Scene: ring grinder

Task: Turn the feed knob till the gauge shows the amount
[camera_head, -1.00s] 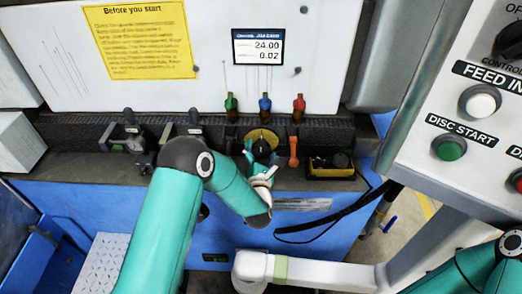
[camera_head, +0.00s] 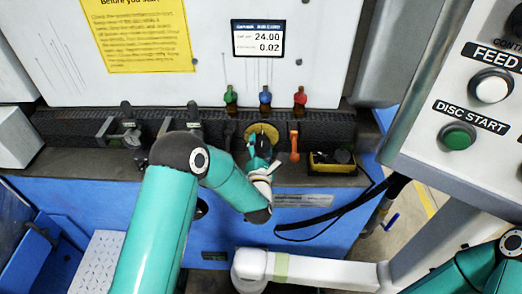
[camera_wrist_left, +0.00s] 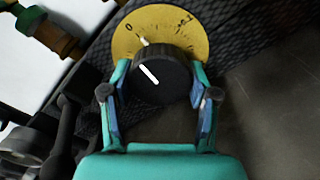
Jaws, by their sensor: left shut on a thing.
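The black feed knob (camera_wrist_left: 160,78) stands in front of a yellow dial plate (camera_wrist_left: 185,28), and its white line points up and left, near the 0 side. The dial plate also shows in the head view (camera_head: 262,130). My left gripper (camera_wrist_left: 160,98) is shut on the knob, one finger on each side; in the head view the gripper (camera_head: 261,160) hides most of the knob. The gauge (camera_head: 258,39) on the white panel reads 24.00 above and 0.02 below. My right gripper is out of view; only part of its arm shows at the lower right.
Green, blue and red fittings (camera_head: 265,98) stand above the dial, with an orange lever (camera_head: 294,146) to its right. A yellow-black box (camera_head: 332,161) sits further right. The control panel (camera_head: 440,165) with white and green buttons fills the right side.

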